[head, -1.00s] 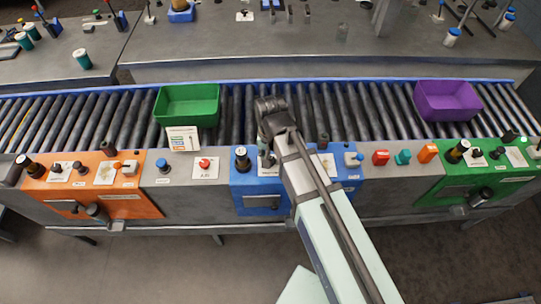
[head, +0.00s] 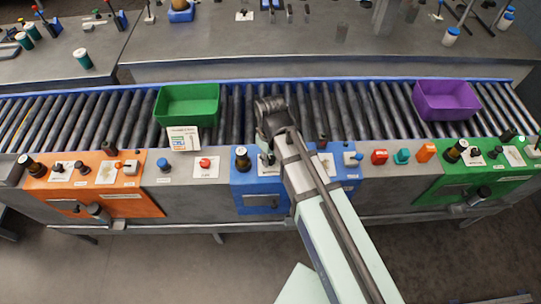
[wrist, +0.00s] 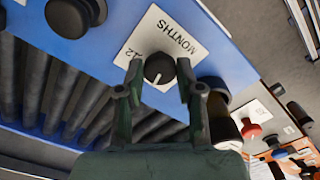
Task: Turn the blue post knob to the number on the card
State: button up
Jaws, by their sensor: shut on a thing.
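The blue post (head: 242,180) stands at the middle of the console, with my arm reaching over it. Its black round knob (wrist: 159,69) with a white pointer line sits on a white dial plate (wrist: 160,38) in the wrist view. The plate reads "MONTHS", with a "12" beside the knob. The pointer line points toward the bottom of the wrist view, slightly left. My gripper (wrist: 160,78) has one finger on each side of the knob and is shut on it. A white card (head: 183,139) stands before the green bin; its number is too small to read.
A green bin (head: 188,103) and a purple bin (head: 447,101) sit on the roller conveyor (head: 350,112). An orange post (head: 95,193) is at the left, a green post (head: 470,187) at the right. A dark upright knob (head: 242,158) stands left of my gripper.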

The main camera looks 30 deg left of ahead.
aim_at(270, 159)
jog(key=shift+n, duration=0.5)
jog(key=o, duration=1.1)
jog(key=shift+o, duration=0.2)
notch_tip(270, 159, up, 12)
